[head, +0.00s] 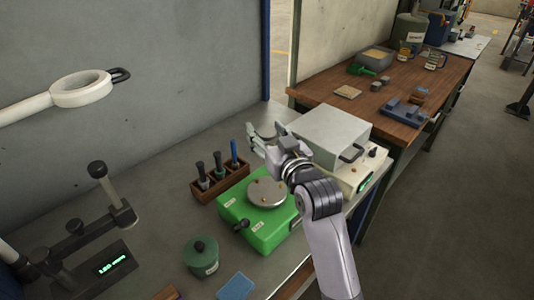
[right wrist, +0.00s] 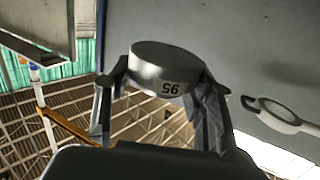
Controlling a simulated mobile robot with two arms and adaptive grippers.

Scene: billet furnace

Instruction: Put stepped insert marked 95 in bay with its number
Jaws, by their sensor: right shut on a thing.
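The stepped insert marked 95 (right wrist: 165,68) is a short grey metal cylinder. In the right wrist view its label shows upside down on its side. My right gripper (right wrist: 160,95) is shut on it, one finger on each side. In the head view my right gripper (head: 264,140) is raised above the bench, behind the green device and left of the white box; the insert is hard to make out there. My left gripper is not in view. I cannot make out any numbered bay.
A green device with a round metal plate (head: 267,192) stands below the gripper, beside a wooden rack (head: 207,190) of handled tools. A white box (head: 330,128) is close on the right. A green lidded pot (head: 201,256) is in front. A ring magnifier (head: 82,90) hangs left. The wooden table (head: 376,92) is beyond.

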